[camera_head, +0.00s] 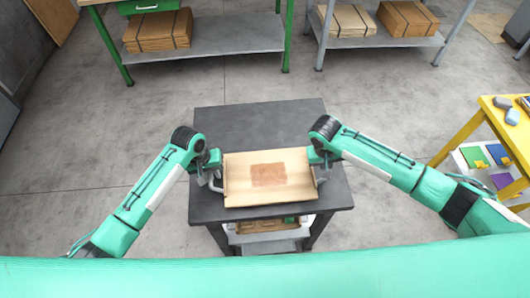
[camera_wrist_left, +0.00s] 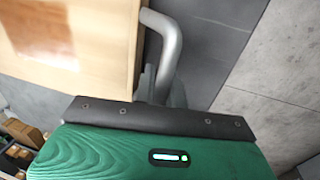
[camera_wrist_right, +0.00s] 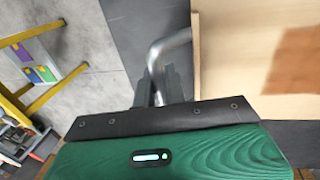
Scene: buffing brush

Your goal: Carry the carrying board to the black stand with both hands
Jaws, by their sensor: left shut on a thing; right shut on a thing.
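The carrying board (camera_head: 238,188) is a light wooden board with a brown rectangular patch in its middle and a grey metal handle at each end. It is at or just above the top of the black stand (camera_head: 255,120); I cannot tell if it touches. My left gripper (camera_head: 216,178) is shut on the left handle (camera_wrist_left: 168,45), which shows in the left wrist view. My right gripper (camera_head: 320,172) is shut on the right handle (camera_wrist_right: 165,48), which shows in the right wrist view. The fingertips are partly hidden behind the gripper bodies in both wrist views.
A green-framed bench (camera_head: 235,38) and a grey shelf (camera_head: 385,42), both with cardboard packs, stand at the back. A yellow table (camera_head: 470,128) stands at the right with coloured items below it. The floor (camera_head: 90,120) at the left is clear.

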